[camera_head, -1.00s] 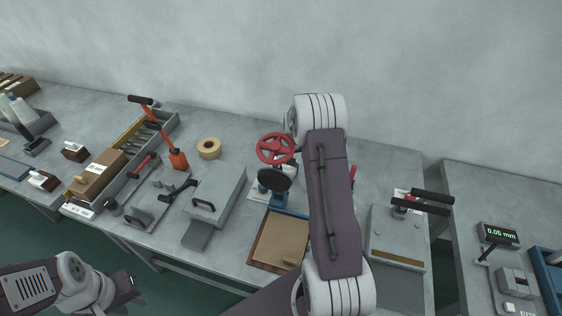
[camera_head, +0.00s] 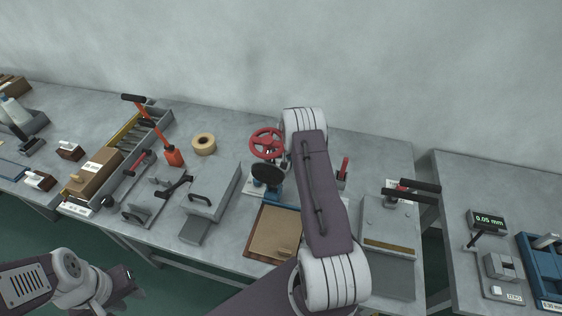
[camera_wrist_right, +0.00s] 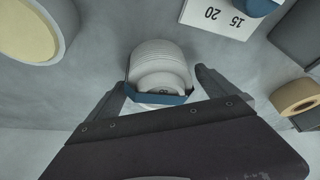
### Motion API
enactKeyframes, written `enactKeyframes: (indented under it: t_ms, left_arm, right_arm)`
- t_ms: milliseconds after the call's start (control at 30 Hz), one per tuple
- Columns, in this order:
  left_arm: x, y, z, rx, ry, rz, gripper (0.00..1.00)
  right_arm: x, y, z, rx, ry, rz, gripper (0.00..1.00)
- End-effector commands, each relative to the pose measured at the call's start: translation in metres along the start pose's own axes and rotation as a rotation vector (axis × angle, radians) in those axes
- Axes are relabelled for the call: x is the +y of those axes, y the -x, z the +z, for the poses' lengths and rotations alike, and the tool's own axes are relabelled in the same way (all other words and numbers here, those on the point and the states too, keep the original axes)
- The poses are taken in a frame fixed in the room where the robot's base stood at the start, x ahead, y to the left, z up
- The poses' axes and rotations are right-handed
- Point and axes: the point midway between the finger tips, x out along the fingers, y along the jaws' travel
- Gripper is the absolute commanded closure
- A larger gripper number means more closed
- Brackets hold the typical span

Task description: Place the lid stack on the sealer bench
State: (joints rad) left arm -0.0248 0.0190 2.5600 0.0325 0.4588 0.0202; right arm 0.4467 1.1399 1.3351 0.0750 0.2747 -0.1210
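In the right wrist view, a white stack of round lids (camera_wrist_right: 158,58) stands in a blue holder (camera_wrist_right: 160,98) with a white label at its lower edge. My right gripper (camera_wrist_right: 160,85) has one finger on each side of the stack. The fingers are spread, and a narrow gap shows beside the right-hand finger. Contact at the left-hand finger is unclear. In the head view my right arm (camera_head: 322,205) hides the lids and its own gripper. My left gripper (camera_head: 128,280) is at the lower left, in front of the bench and away from the lids; its opening is too small to judge.
A press with a red wheel (camera_head: 267,143) stands just left of my right arm. A tape roll (camera_head: 204,143) and a grey box (camera_head: 213,190) lie farther left. A brown board (camera_head: 272,235) lies at the front. A hinged plate device (camera_head: 390,222) stands right. A cream cylinder (camera_wrist_right: 35,30) flanks the lids.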

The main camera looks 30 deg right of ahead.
Motion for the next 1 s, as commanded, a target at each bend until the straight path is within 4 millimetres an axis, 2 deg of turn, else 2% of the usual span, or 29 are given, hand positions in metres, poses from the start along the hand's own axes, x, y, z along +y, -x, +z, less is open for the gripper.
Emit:
enactKeyframes:
  t_ms: [33,100,200,233,267,533,767,1000]
  left_arm:
    - [0.000,0.000,0.000,0.000,0.000,0.000,0.68]
    - [0.000,0.000,0.000,0.000,0.000,0.000,0.68]
    - [0.000,0.000,0.000,0.000,0.000,0.000,0.68]
    - [0.000,0.000,0.000,0.000,0.000,0.000,0.68]
    - [0.000,0.000,0.000,0.000,0.000,0.000,0.68]
    - [0.000,-0.002,0.000,0.000,0.000,0.000,0.68]
    - [0.000,-0.010,0.001,0.000,0.000,0.000,0.68]
    - [0.000,-0.021,0.002,0.000,0.000,0.000,0.68]
  right_arm:
    - [0.000,0.000,0.000,0.000,0.000,0.000,0.19]
    - [0.000,0.000,0.000,0.000,0.000,0.000,0.39]
    - [0.000,0.000,0.000,0.000,0.000,0.000,0.63]
    - [0.000,0.000,0.000,0.000,0.000,0.000,0.63]
    - [0.000,0.000,0.000,0.000,0.000,0.000,0.69]
    - [0.000,0.006,-0.003,0.001,0.000,0.000,0.70]
    - [0.000,0.039,-0.018,0.005,0.002,0.001,0.70]
    - [0.042,0.083,0.009,0.003,-0.005,0.002,0.70]
